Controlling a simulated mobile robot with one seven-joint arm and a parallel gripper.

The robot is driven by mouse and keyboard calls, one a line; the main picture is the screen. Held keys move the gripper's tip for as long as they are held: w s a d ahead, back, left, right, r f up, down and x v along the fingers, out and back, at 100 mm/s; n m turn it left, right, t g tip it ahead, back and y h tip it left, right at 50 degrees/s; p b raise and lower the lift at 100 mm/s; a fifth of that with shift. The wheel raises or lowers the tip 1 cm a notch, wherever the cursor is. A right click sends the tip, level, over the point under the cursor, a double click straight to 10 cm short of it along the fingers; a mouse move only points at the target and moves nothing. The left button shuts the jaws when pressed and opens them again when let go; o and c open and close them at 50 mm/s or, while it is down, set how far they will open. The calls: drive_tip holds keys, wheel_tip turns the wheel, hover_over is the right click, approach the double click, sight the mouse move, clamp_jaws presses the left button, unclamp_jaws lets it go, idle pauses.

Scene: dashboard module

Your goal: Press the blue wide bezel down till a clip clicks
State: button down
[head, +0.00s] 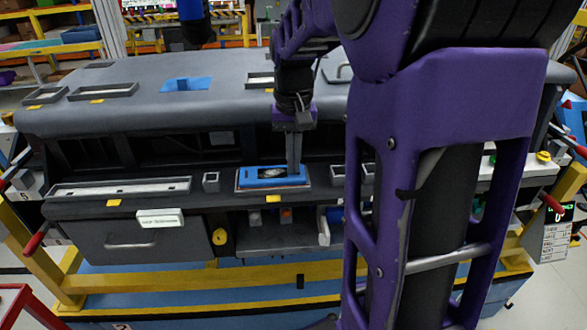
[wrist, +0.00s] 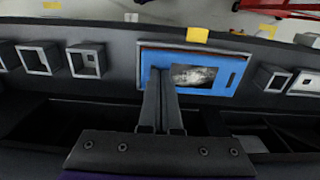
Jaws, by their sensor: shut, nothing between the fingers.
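The blue wide bezel (head: 272,176) lies in a grey frame on the front face of the grey dashboard module (head: 70,208). In the wrist view the blue bezel (wrist: 226,77) has a dark and silver centre and sits in the frame, its edge near the dashboard's front lip. My gripper (head: 294,170) is shut and empty, pointing down at the right part of the bezel in the head view. In the wrist view my gripper's fingertips (wrist: 160,72) overlap the bezel's left part. I cannot tell whether they touch it. Whether the bezel sits flush is unclear.
Small grey square frames (wrist: 87,60) stand either side of the bezel. A long grey frame (head: 118,188) lies at the left. A blue piece (head: 186,84) lies on the dashboard top. Yellow rails (head: 180,275) run below. A yellow tag (wrist: 198,35) sits beside the bezel.

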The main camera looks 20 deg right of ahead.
idle(0.3)
wheel_tip(320, 180, up, 6)
drive_tip(key=p, duration=0.5)
drive_tip(key=shift+f, duration=0.15)
drive_tip(key=shift+r+p, duration=0.4)
drive_tip(key=shift+r, duration=0.75)
